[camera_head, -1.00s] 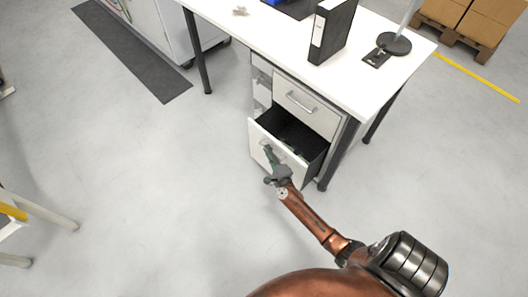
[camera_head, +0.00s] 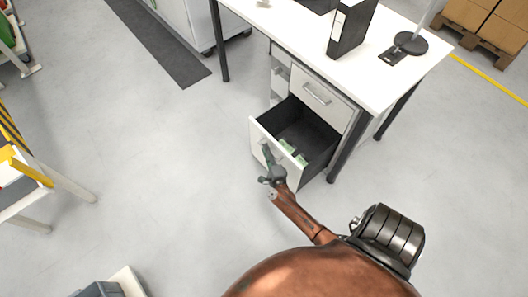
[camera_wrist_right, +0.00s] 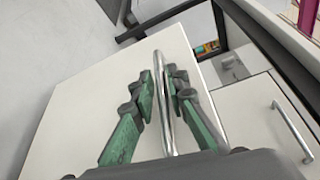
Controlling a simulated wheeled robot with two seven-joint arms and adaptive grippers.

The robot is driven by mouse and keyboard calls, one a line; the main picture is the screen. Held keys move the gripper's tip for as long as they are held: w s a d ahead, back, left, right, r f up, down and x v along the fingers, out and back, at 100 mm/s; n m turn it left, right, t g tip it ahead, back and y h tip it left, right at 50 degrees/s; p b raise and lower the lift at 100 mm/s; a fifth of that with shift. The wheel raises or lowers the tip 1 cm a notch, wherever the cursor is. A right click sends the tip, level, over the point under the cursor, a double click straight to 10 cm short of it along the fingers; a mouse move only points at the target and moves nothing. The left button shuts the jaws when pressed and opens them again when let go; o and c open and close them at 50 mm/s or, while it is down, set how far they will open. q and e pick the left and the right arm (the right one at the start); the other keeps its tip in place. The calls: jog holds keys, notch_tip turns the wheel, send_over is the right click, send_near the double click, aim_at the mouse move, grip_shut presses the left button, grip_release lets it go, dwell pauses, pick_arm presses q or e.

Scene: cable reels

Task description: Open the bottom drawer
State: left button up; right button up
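The bottom drawer (camera_head: 277,140) of the white desk pedestal is pulled well out, and its dark inside shows, with some small green and pale items in it. My right gripper (camera_head: 266,151) is at the bottom drawer's front, on its handle. In the right wrist view, the green fingers of my right gripper (camera_wrist_right: 161,88) lie on both sides of the metal drawer handle (camera_wrist_right: 163,110), closed in around it. The white drawer front (camera_wrist_right: 85,115) fills the middle of that view. My left gripper is not in view.
The upper drawer (camera_head: 322,99) is shut; its handle (camera_wrist_right: 293,130) shows in the wrist view. The white desk (camera_head: 385,80) carries a black binder (camera_head: 352,28) and a lamp base (camera_head: 410,43). A yellow-and-white frame (camera_head: 30,172) stands at left. The floor before the drawer is clear.

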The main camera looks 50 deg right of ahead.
jog(key=shift+o, duration=1.3)
jog(key=v, duration=1.2)
jog(key=shift+w, duration=0.1)
